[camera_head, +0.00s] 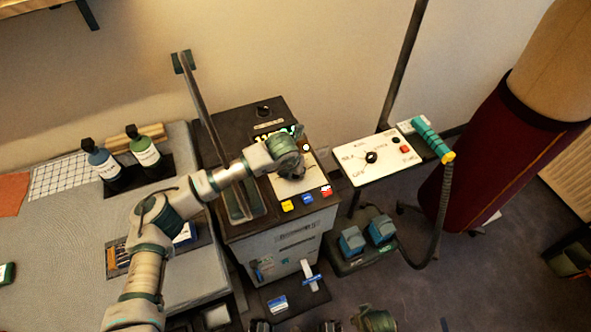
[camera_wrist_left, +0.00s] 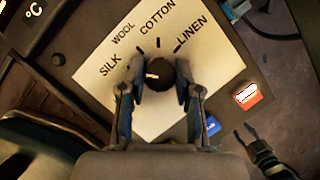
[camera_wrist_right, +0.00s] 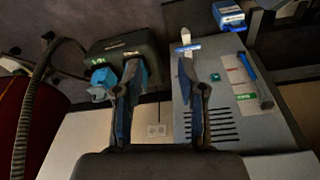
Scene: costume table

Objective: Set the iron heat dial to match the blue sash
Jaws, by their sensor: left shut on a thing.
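The iron heat dial (camera_wrist_left: 157,75) is a black round knob on a white panel (camera_wrist_left: 205,75) lettered SILK, WOOL, COTTON and LINEN. Its white mark points to the left in the left wrist view, towards the SILK side. My left gripper (camera_wrist_left: 155,84) is shut on the knob, one finger on each side. In the head view my left gripper (camera_head: 291,170) is over the dark cabinet's top and hides the dial. My right gripper (camera_wrist_right: 157,95) is open and empty in the right wrist view. I cannot make out a blue sash in any view.
Yellow, blue and red buttons (camera_head: 326,190) line the cabinet's front edge. A white panel with another black knob (camera_head: 371,157) stands to the right, beside a teal handle (camera_head: 432,139) with a hose. Two bottles (camera_head: 144,147) stand on the left table.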

